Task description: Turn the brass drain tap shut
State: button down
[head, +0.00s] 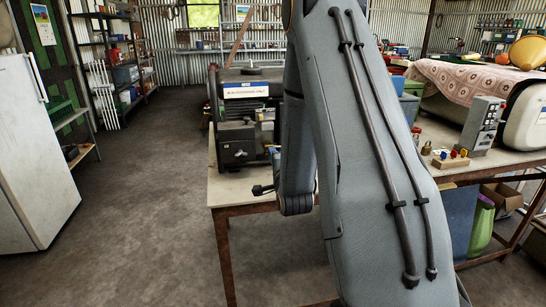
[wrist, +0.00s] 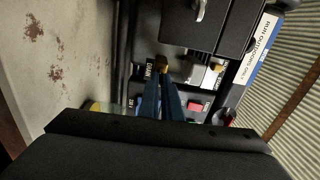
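In the wrist view, a small brass piece (wrist: 161,63), seemingly the drain tap, shows at the tips of my gripper (wrist: 162,78). The two blue fingers point at it side by side with a narrow dark gap between them. Whether they touch or grip it I cannot tell. The tap sits low on a dark machine with small labels, below a dark box (wrist: 205,22). In the head view, the machine (head: 245,110) stands on a table, with a white and blue sign on it. My arm covers its right side, and I cannot make out the tap there.
The machine's table (head: 222,190) has a pale top and brown legs. In the wrist view, a worn pale surface (wrist: 50,60) lies at left and corrugated wall (wrist: 295,70) at right. A fridge (head: 35,150) stands far left. Open floor (head: 140,220) lies between.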

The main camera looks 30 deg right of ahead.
jog(key=shift+m, duration=0.3)
dwell(0.4)
jog(key=c, duration=2)
grip_release()
jog(key=b+v, duration=0.1)
jog(key=v, duration=0.6)
jog(key=shift+s+a, duration=0.15)
jog(key=shift+s, duration=0.25)
jog(key=shift+w+a, duration=0.1)
